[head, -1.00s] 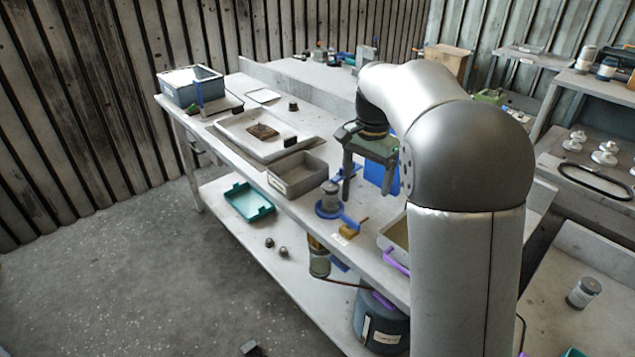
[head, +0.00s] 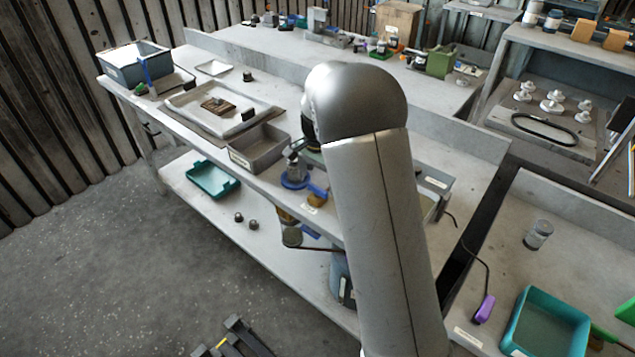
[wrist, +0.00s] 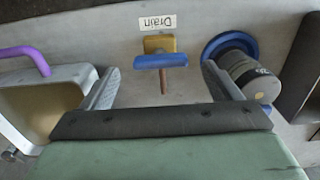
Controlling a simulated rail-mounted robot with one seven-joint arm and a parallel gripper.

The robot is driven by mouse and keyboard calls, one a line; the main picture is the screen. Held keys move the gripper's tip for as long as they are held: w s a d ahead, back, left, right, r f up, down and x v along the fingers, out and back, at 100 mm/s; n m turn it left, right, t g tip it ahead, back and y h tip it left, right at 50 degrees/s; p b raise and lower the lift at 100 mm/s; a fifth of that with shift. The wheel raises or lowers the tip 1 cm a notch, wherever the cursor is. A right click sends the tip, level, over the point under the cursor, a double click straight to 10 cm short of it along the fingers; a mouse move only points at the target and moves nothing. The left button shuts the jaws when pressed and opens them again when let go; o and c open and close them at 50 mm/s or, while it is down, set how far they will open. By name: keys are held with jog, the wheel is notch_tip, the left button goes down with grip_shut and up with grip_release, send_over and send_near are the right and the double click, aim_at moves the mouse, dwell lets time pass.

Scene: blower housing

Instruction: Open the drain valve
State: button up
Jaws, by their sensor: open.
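The drain valve shows in the wrist view as a yellow block with a blue bar handle (wrist: 160,61) and a thin brown stem. A "Drain" label (wrist: 157,22) sits beside it, upside down in this view. In the head view the valve (head: 317,199) is small, at the bench's front edge, partly behind my arm. My gripper (wrist: 161,68) is open. One finger shows on each side of the blue handle, with visible gaps; whether they are level with it in depth I cannot tell.
A grey canister in a blue ring (wrist: 229,45) stands close to the right finger. A beige tray with a purple handle (wrist: 32,60) is at left. In the head view, a grey bin (head: 258,150) sits on the bench near the canister. A teal tray (head: 211,179) lies on the lower shelf.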

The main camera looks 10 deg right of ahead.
aim_at(318, 190)
jog(key=shift+f, duration=1.4)
jog(key=c, duration=1)
